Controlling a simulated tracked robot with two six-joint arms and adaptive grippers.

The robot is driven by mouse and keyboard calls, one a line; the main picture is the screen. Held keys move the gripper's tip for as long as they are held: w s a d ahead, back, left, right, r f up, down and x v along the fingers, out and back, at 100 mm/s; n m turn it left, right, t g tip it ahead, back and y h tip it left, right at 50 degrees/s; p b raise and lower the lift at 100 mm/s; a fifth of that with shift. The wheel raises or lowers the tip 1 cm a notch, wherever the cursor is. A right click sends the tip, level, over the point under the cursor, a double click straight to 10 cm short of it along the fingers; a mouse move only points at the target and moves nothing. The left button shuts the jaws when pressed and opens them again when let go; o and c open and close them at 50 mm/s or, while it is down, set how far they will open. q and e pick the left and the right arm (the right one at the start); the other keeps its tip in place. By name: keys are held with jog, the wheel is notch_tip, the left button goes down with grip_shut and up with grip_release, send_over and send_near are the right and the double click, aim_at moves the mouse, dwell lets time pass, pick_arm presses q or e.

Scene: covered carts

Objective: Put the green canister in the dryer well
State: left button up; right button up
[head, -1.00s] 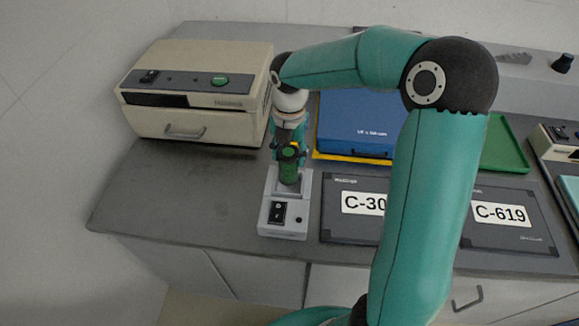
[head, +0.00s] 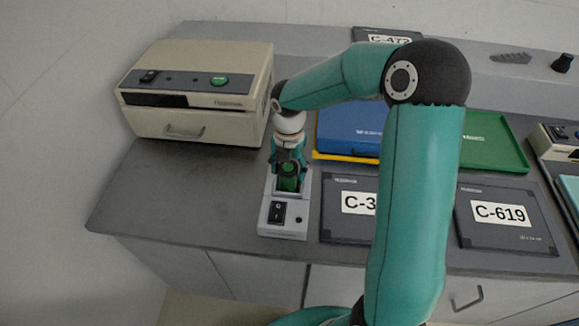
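The green canister (head: 288,184) stands upright in the middle of the head view, with its lower part hidden in the well of the small grey dryer (head: 272,217). The dryer has a black rocker switch on its front. My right gripper (head: 289,172) reaches down from above, its fingers on both sides of the canister's upper part. It looks shut on the canister, though the contact is small in the picture. Whether the canister touches the well's bottom is hidden. My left gripper is not in view.
A beige machine (head: 196,94) stands at the left. A blue case (head: 350,131), a green tray (head: 495,142) and dark covers labelled C-3… (head: 347,228) and C-619 (head: 505,240) lie to the right. The grey top (head: 180,200) left of the dryer is clear.

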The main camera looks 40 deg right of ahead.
jog(key=shift+o, duration=0.7)
jog(key=shift+r, duration=0.2)
notch_tip(320, 180, up, 12)
dwell(0.3)
